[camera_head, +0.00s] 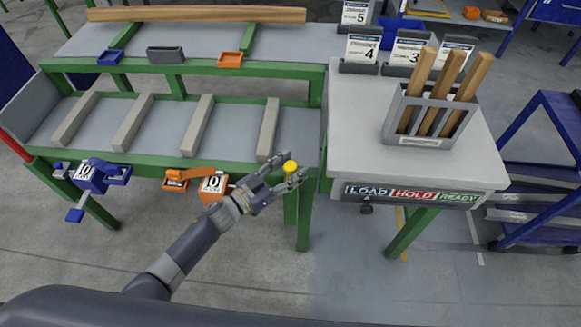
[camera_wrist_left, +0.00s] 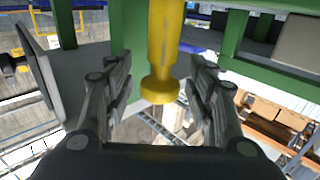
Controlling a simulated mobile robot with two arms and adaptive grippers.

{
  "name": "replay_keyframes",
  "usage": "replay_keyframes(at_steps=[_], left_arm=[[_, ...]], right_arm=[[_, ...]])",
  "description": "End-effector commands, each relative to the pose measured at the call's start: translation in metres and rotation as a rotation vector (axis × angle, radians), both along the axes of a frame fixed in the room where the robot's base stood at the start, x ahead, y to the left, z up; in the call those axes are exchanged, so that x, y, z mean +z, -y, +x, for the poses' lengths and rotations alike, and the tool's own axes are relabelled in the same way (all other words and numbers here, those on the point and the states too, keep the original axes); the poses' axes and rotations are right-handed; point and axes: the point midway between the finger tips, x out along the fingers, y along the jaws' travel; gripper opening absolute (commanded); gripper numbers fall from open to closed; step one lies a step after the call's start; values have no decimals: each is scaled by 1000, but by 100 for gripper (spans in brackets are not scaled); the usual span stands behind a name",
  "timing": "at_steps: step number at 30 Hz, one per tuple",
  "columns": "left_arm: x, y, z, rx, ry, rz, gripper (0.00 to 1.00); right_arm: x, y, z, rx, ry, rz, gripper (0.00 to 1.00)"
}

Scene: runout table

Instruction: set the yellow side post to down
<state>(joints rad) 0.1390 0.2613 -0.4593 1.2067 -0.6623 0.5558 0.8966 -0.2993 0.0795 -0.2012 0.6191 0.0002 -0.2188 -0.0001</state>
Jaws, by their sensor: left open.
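The yellow side post (camera_head: 290,167) shows as a small yellow knob at the front right corner of the green-framed table in the head view. In the left wrist view the post (camera_wrist_left: 162,45) is a yellow shaft with a wider round end, standing between the two fingers. My left gripper (camera_head: 286,178) is open around the post, with a gap visible on both sides in the wrist view (camera_wrist_left: 162,80). Part of the post is hidden by the fingers in the head view. My right gripper is not in view.
A blue clamp (camera_head: 90,178) and an orange clamp (camera_head: 212,186) sit along the table's green front rail (camera_head: 150,159). A grey side table (camera_head: 350,130) with a LOAD/HOLD/READY strip (camera_head: 412,194) stands right of the gripper. It carries a rack (camera_head: 425,141) of wooden bars. Floor in front is clear.

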Motion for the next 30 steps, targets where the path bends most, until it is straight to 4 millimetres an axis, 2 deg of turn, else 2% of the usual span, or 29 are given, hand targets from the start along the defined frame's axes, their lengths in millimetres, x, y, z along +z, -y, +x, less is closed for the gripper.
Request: replay_keyframes(at_steps=[5, 18, 22, 30], left_arm=[[-1, -13, -13, 1, -2, 2, 50], [-1, -74, -74, 0, -3, 3, 50], [-1, -82, -82, -1, -2, 2, 50], [0, -85, -85, 0, -1, 1, 50]], right_arm=[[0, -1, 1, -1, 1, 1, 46], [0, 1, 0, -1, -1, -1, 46], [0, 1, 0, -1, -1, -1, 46], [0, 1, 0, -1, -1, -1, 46]])
